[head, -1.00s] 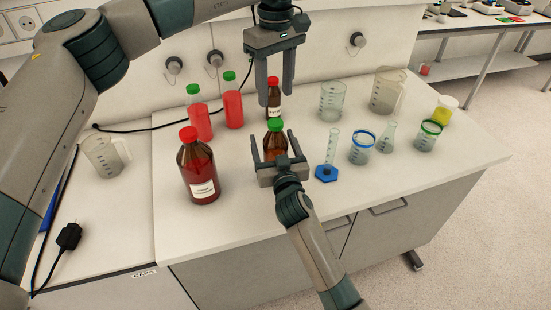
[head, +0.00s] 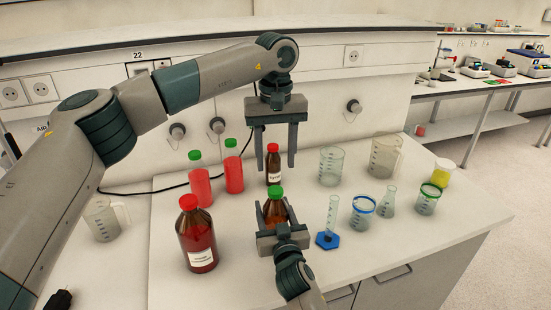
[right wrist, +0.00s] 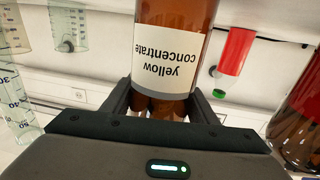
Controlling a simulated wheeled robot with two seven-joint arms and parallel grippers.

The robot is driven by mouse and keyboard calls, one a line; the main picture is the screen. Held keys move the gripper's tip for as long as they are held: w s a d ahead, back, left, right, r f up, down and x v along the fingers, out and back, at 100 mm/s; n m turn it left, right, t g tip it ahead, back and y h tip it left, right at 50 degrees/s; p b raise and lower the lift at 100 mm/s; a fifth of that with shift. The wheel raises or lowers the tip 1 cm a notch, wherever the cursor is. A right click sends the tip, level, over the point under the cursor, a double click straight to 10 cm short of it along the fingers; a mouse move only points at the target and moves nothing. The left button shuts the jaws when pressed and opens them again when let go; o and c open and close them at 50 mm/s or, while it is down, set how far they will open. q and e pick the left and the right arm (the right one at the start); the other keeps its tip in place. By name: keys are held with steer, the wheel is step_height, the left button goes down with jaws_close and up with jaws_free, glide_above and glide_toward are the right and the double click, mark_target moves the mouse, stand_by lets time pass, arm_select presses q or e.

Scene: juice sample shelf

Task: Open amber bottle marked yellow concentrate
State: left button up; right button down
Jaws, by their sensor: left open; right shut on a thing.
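The amber bottle (head: 276,212) has a green cap (head: 275,192) and stands on the bench. In the right wrist view its label, reading "yellow concentrate" (right wrist: 172,65), shows upside down. My right gripper (head: 277,213) is shut on this bottle's body from the front. Its fingers (right wrist: 160,98) also show around the bottle in the right wrist view. My left gripper (head: 276,166) points straight down above the green cap. Its fingers are open, empty and apart from the cap.
A small red-capped amber bottle (head: 273,168) stands just behind. A large red-capped bottle (head: 196,238) is at left, with two green-capped red bottles (head: 200,185) (head: 233,170) behind. A blue-based cylinder (head: 331,222) and several beakers stand right. The bench front (head: 245,275) is clear.

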mark_target(276, 189)
arm_select(q)
steer(key=m, duration=0.7)
steer(key=shift+m, duration=0.3)
steer(key=shift+f, duration=0.1)
steer(key=shift+f, duration=3.9)
steer(key=c, duration=1.1)
steer(key=shift+c, duration=0.2)
